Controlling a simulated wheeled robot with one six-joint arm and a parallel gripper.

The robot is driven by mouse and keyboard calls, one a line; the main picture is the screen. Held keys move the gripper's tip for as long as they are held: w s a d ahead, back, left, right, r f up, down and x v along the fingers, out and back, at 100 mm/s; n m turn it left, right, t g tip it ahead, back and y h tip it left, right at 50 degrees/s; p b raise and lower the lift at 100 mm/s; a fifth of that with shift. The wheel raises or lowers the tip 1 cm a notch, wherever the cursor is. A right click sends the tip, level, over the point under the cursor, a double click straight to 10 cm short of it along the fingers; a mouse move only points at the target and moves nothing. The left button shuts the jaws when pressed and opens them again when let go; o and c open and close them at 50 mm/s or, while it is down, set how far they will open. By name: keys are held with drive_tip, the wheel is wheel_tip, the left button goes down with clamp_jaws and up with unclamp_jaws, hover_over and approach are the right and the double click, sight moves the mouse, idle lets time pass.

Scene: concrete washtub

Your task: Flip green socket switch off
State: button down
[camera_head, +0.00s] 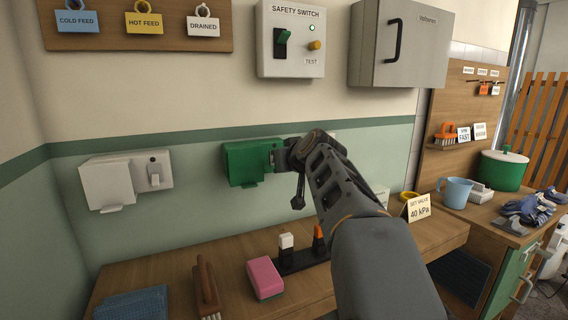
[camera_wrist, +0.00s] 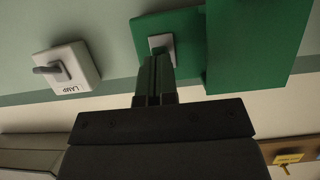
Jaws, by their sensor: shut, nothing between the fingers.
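The green socket (camera_head: 243,163) is on the wall in the middle of the head view, with its switch end behind my gripper. In the wrist view the green socket plate (camera_wrist: 184,22) carries a small grey switch (camera_wrist: 161,42). My gripper (camera_wrist: 156,62) is shut and empty, its fingertips at the lower edge of that switch. I cannot tell whether they touch it. In the head view my gripper (camera_head: 280,158) reaches the right end of the green socket. Which way the switch is set is hidden by the fingers.
A white socket with a switch (camera_head: 155,176) is on the wall to the left. A lamp switch (camera_wrist: 66,70) is close beside the green socket. A safety switch box (camera_head: 291,40) hangs above.

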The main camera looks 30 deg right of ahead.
drive_tip(key=shift+r+p, duration=0.4)
drive_tip(key=shift+r, duration=0.3)
